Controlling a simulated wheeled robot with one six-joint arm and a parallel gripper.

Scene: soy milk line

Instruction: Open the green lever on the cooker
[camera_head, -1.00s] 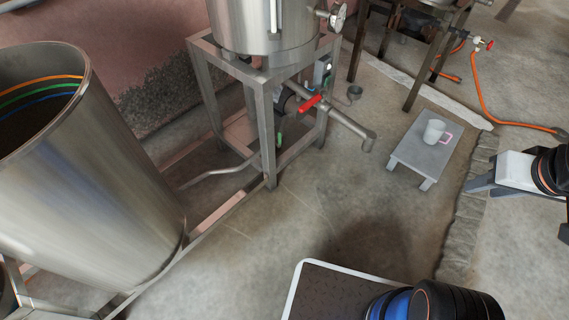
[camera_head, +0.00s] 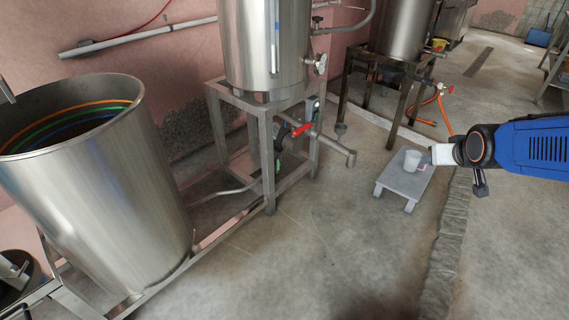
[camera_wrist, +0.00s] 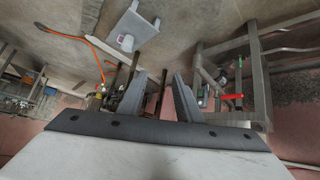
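The cooker (camera_head: 268,45) is a steel tank on a square metal stand. A small green lever (camera_head: 278,165) shows low inside the stand, partly behind its front leg; it is small and its exact position is hard to tell. A red lever (camera_head: 301,129) sits on the outlet pipe (camera_head: 335,144) above and to the right of it. In the wrist view, which is upside down, the green lever (camera_wrist: 238,72) and the red lever (camera_wrist: 232,96) show right of my gripper (camera_wrist: 160,82). Its two fingers are apart with nothing between them, well away from the cooker.
A low grey stool (camera_head: 404,184) with a white cup (camera_head: 412,160) stands right of the cooker. A large open steel drum (camera_head: 95,190) stands at the left. A second tank on a stand (camera_head: 400,30) and an orange hose (camera_head: 443,116) are behind. The floor in front is clear.

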